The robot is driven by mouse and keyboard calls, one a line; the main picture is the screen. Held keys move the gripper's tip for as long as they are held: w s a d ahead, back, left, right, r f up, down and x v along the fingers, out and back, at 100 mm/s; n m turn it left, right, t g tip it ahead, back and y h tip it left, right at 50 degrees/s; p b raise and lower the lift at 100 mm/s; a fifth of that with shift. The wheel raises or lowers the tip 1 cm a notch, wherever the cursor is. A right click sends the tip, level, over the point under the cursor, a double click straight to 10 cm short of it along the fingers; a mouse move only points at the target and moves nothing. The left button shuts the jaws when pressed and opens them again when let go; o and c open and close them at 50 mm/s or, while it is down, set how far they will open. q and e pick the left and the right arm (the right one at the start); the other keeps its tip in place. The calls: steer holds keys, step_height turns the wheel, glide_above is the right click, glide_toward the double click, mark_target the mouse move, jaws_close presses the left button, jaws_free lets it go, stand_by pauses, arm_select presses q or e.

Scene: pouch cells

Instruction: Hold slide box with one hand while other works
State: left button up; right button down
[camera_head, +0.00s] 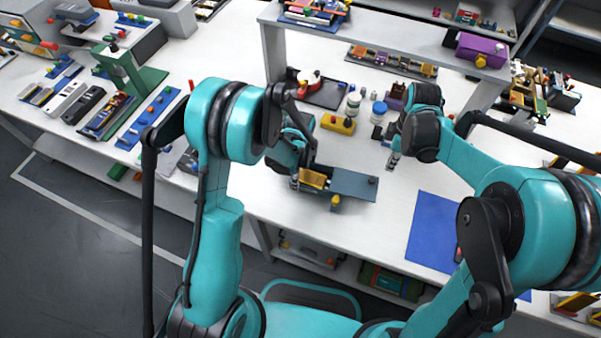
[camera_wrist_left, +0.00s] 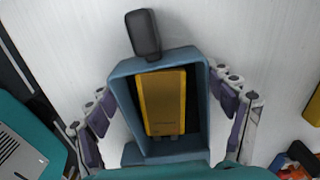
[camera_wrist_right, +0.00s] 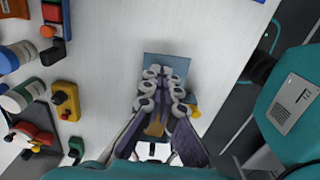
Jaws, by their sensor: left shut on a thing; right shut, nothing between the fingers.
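The blue-grey slide box (camera_head: 296,184) lies on the white table near its front edge. In the left wrist view its walls (camera_wrist_left: 204,110) surround a yellow block (camera_wrist_left: 165,100), and a dark knob stands at one end. A flat blue-grey plate (camera_head: 350,185) extends to the right of the open part in the head view. My left gripper (camera_head: 308,160) is shut on the box, with fingers along both sides. My right gripper (camera_wrist_right: 163,75) is shut and empty, its fingers together in front of the box in the right wrist view. In the head view, the right gripper (camera_head: 394,160) is right of the box.
A yellow block with a red button (camera_head: 338,124), jars (camera_head: 378,112) and a black tray (camera_head: 318,92) stand behind the box. A blue mat (camera_head: 430,230) lies to the right. A raised shelf (camera_head: 400,46) crosses the back. Many fixtures fill the left of the table.

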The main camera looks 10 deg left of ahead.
mark_target(339, 175)
steer(key=shift+d+f, duration=0.15)
steer(key=shift+f, duration=4.4)
steer(key=shift+w+a, duration=0.15)
steer(key=shift+a, duration=2.2)
steer(key=shift+w+a, duration=0.15)
steer(key=shift+a, duration=2.15)
steer(key=shift+w+a, duration=0.15)
steer(key=shift+a, duration=2.2)
steer(key=shift+d+r, duration=0.3)
steer(key=shift+r, duration=0.7)
steer(key=shift+d+r, duration=0.25)
steer(key=shift+r, duration=0.75)
steer(key=shift+d+r, duration=0.3)
steer(key=shift+r, duration=0.7)
